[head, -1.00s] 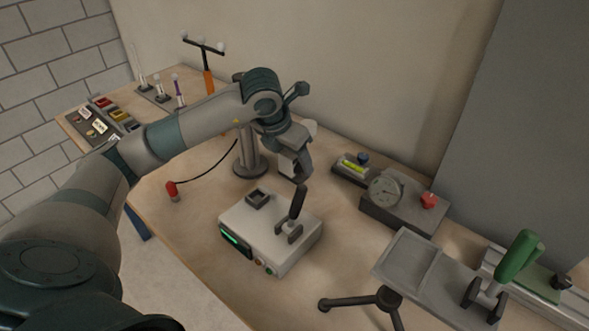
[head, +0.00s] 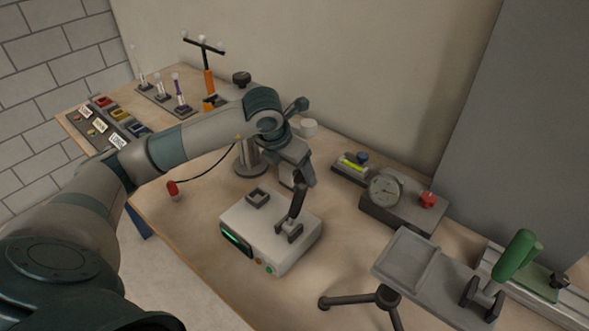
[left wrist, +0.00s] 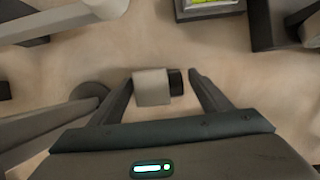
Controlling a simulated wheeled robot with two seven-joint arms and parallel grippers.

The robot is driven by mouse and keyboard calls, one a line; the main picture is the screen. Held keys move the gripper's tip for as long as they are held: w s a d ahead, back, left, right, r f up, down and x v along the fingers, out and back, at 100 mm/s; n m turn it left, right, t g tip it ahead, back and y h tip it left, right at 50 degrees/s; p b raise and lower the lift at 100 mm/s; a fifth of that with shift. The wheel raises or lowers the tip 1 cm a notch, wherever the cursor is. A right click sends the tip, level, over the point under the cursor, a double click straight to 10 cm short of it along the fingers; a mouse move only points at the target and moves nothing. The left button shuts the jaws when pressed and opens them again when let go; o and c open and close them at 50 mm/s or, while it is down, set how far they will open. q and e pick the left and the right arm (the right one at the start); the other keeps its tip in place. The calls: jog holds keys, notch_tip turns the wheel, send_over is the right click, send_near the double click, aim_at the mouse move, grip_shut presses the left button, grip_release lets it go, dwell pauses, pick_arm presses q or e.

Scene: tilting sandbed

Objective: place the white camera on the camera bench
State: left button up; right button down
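The white camera (left wrist: 152,87), a small pale block with a black lens end (left wrist: 176,82), shows in the left wrist view between the two fingers of my left gripper (left wrist: 161,76). The fingers are apart, with a gap at the lens side; whether one touches the body is unclear. In the head view my left gripper (head: 303,180) points down behind the white box, and a pale piece (head: 287,177), probably the camera, is partly hidden by it. I cannot tell for certain which fixture is the camera bench. My right gripper is not in view.
A white box with a green display (head: 260,238) and black lever stands in front of my gripper. To the right are a dial gauge block (head: 405,208), a grey tray (head: 405,258) and a green-handled clamp (head: 515,256). A white cup-like thing (head: 309,126) stands behind my arm.

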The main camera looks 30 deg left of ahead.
pick_arm(q)
jog(key=shift+r, duration=0.15)
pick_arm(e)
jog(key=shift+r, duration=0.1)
pick_arm(q)
jog(key=shift+s+r, duration=0.15)
jog(key=shift+r, duration=0.1)
jog(key=b+v, duration=0.1)
jog(key=v, duration=1)
jog(key=shift+r, duration=0.15)
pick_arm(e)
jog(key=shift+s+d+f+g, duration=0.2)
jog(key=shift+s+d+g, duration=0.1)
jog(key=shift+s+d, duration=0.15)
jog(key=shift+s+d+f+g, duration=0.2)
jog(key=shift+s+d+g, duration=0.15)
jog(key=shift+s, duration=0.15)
pick_arm(q)
jog(key=shift+s, duration=0.1)
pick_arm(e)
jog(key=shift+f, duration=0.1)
